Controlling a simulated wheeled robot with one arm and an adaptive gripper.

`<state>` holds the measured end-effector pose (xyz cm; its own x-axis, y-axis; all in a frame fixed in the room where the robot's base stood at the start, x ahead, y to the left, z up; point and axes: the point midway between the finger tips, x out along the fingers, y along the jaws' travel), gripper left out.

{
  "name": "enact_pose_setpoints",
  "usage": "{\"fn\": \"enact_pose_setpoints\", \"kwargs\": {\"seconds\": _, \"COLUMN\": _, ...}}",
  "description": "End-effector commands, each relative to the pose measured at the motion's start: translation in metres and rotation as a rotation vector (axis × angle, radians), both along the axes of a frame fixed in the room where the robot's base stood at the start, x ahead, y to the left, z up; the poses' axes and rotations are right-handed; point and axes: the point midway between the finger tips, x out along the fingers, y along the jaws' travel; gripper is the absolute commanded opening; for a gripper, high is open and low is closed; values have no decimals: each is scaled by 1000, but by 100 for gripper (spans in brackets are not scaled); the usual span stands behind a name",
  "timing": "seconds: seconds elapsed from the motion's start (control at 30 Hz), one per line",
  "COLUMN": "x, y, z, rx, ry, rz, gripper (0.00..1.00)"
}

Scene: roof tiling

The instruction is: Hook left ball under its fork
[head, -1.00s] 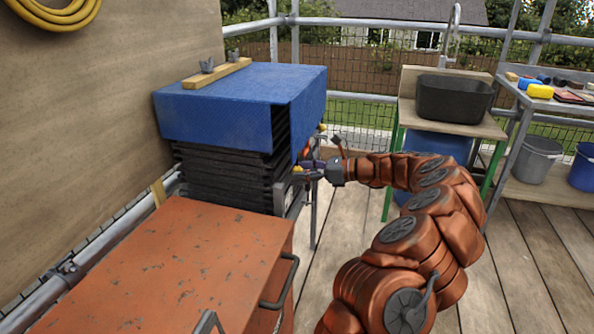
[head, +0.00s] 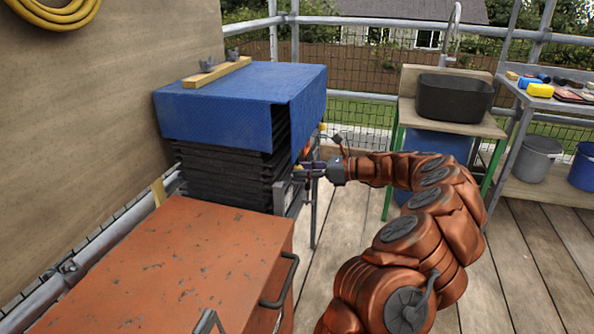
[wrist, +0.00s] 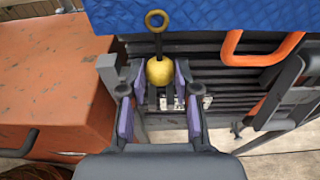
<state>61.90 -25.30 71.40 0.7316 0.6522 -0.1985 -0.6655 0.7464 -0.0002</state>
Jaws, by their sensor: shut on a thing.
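A yellow ball (wrist: 160,72) with a ring (wrist: 156,20) above it on a dark stem sits between the purple-padded fingertips of my gripper (wrist: 159,80) in the wrist view. My gripper is shut on the ball, in front of the dark stacked tiles. In the head view my gripper (head: 308,169) is at the right side of the stack, below the blue cover (head: 225,105). Small metal parts show just below the ball, but I cannot tell which is the fork. The ball is mostly hidden in the head view.
An orange bent bar (wrist: 262,60) and grey frame pieces are right of the gripper in the wrist view. An orange chest (head: 170,260) stands in front of the stack. A green-legged stand with a black basin (head: 453,98) is at the right. Plank floor lies open between.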

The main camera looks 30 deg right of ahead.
Motion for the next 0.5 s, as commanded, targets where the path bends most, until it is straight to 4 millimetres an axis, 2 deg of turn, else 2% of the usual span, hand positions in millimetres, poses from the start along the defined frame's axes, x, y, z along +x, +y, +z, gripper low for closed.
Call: {"fn": "enact_pose_setpoints", "kwargs": {"seconds": 0.5, "x": -18, "y": -16, "z": -2, "rx": 0, "ry": 1, "rz": -1, "gripper": 12}}
